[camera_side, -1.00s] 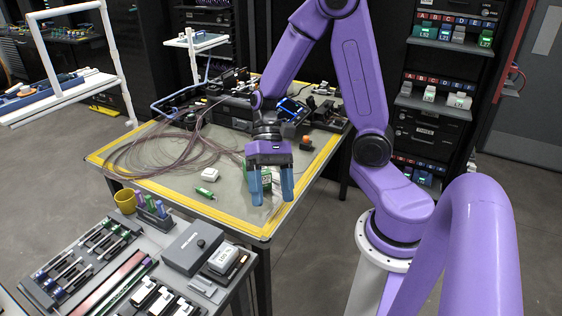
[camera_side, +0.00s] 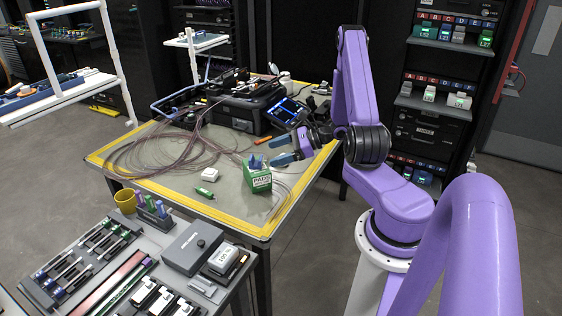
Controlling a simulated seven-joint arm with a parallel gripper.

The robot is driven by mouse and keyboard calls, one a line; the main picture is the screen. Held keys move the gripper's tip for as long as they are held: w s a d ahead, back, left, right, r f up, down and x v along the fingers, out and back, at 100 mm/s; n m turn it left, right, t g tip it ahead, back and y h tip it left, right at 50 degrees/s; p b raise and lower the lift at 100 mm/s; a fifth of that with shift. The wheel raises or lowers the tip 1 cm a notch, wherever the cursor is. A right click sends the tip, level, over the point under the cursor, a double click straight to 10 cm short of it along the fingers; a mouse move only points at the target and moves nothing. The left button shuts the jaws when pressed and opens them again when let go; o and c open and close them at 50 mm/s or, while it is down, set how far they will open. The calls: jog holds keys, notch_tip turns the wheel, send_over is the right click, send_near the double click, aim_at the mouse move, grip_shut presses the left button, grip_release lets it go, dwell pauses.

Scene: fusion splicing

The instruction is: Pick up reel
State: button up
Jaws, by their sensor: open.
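No reel can be made out for certain. A small dark item with an orange top, seen earlier near the table's right side, is hidden now where my gripper and wrist are. My gripper (camera_side: 277,150) is open, low over the right side of the worktable (camera_side: 226,208), with its blue fingers pointing left. I see nothing between the fingers. Loose loops of brown fibre (camera_side: 150,155) lie on the left half of the table.
A green box marked PADS (camera_side: 258,180) stands just in front of my gripper. The splicer screen (camera_side: 286,110) stands behind. A tool bench (camera_side: 150,245) is in front.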

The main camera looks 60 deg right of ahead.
jog(key=s+d+f+m+h, duration=0.2)
jog(key=d+m, duration=0.1)
jog(key=d, duration=0.1)
jog(key=s+d+f+m+t+h, duration=0.1)
jog(key=s+d+f+m+h, duration=0.1)
jog(key=s+d+m+h, duration=0.1)
jog(key=s+d+f+m+h, duration=0.2)
jog(key=s+d+m+h, duration=0.1)
jog(key=d, duration=0.2)
jog(key=shift+s+t, duration=0.1)
jog(key=shift+t, duration=0.2)
jog(key=shift+f+h, duration=0.2)
jog(key=shift+h, duration=0.1)
jog(key=x, duration=1.1)
jog(key=shift+w+d, duration=0.1)
jog(key=shift+w, duration=0.25)
jog(key=shift+x, duration=2.75)
jog(key=c, duration=1)
